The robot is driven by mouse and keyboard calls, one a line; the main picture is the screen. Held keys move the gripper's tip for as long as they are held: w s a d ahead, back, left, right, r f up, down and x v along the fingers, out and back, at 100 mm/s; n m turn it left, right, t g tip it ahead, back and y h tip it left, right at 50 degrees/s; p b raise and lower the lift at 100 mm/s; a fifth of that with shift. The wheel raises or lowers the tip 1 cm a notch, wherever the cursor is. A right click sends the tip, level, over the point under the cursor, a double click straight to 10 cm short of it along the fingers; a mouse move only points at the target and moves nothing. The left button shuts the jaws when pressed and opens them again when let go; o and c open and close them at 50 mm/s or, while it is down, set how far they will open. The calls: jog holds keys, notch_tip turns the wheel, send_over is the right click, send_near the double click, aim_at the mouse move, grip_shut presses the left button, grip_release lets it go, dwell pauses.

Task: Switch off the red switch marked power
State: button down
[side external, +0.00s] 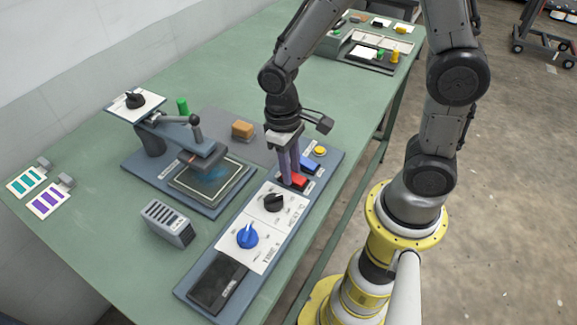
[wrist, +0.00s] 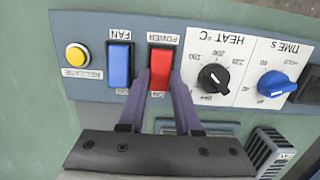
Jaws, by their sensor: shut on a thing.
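The red switch (wrist: 160,63) is a rocker on the blue-grey control panel, with an upside-down POWER label above it in the wrist view. It also shows in the side view (side external: 299,181), partly hidden by my fingers. My gripper (wrist: 159,82) has its two purple fingers on either side of the switch's lower part, shut on it. In the side view my gripper (side external: 289,180) points down onto the panel at the switch. Which way the rocker is tilted is hard to tell.
A blue FAN switch (wrist: 119,65) and a yellow RELEASE button (wrist: 76,55) sit beside the red switch. A black HEAT knob (wrist: 213,77) and a blue TIME knob (wrist: 277,84) are on its other side. The press (side external: 190,150) stands left of the panel.

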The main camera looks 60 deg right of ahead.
aim_at(295, 177)
jog(key=shift+s+t, duration=0.25)
jog(key=shift+t, duration=0.65)
jog(key=c, duration=0.6)
grip_release()
jog(key=shift+r, duration=0.15)
notch_tip(295, 177, up, 14)
jog(key=shift+s+f, duration=0.2)
jog(key=shift+s, duration=0.1)
